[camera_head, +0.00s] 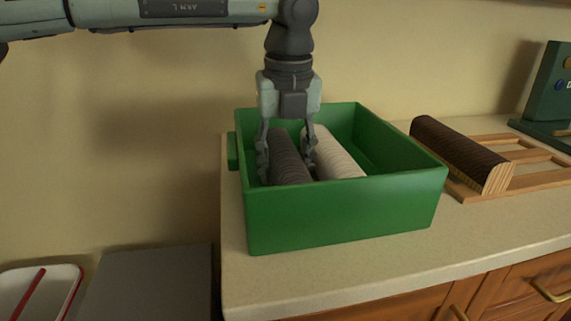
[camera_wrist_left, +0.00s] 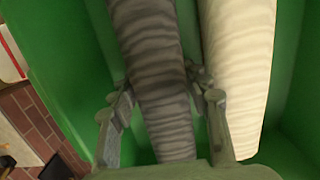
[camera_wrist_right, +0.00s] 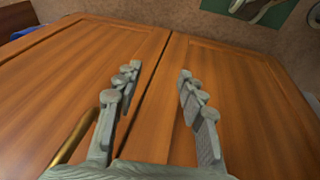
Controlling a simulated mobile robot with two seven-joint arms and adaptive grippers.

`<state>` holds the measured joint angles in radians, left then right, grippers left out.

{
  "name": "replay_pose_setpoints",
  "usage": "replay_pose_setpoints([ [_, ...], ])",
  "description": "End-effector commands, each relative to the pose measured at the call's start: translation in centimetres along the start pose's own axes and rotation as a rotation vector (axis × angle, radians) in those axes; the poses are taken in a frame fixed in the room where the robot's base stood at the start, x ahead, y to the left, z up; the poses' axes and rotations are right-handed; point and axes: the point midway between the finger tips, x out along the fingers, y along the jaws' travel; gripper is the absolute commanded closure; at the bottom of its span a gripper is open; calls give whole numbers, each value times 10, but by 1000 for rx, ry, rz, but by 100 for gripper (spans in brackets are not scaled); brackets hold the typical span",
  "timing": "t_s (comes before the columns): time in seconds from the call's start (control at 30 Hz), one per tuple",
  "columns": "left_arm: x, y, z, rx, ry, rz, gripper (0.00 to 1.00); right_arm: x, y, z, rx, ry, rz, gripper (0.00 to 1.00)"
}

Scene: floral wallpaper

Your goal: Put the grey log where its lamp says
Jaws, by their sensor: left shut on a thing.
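The grey log (camera_head: 287,160) lies in the green crate (camera_head: 345,213), on its left side. My left gripper (camera_head: 286,162) reaches down into the crate and is shut on the grey log, one finger on each side. The left wrist view shows the grey log (camera_wrist_left: 152,70) between the fingers. A cream log (camera_head: 335,155) lies right beside it in the crate. A lamp box (camera_head: 552,85) in dark green stands at the far right, cut by the picture edge; its lamp state is hard to tell. My right gripper (camera_wrist_right: 155,85) is open and empty in front of wooden cabinet doors.
A dark brown log (camera_head: 458,150) rests on a wooden rack (camera_head: 530,172) right of the crate, with bare slats beyond it. The counter (camera_head: 330,270) is clear in front. A grey surface (camera_head: 150,283) and a white tray with a red edge (camera_head: 40,290) lie lower left.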

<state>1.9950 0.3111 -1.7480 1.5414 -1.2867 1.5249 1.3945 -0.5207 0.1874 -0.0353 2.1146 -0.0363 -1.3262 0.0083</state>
Motion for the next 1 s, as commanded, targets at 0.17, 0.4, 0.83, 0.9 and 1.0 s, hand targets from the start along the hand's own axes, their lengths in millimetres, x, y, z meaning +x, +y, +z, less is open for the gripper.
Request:
replay_pose_setpoints([
  [0.17,0,0,0,0,0,0,44,-8,1,-6,0,18,1,60],
  [0.4,-2,0,0,0,0,0,44,-7,0,-5,2,14,0,60],
  [0.83,-75,-1,0,0,-3,-2,44,-2,-5,-1,12,5,-11,60],
  [0.9,-89,-1,0,0,-2,-2,44,-4,-5,-3,12,10,-10,60],
  [1.0,-105,-1,0,1,-1,-1,44,-6,-3,-5,9,15,-7,60],
])
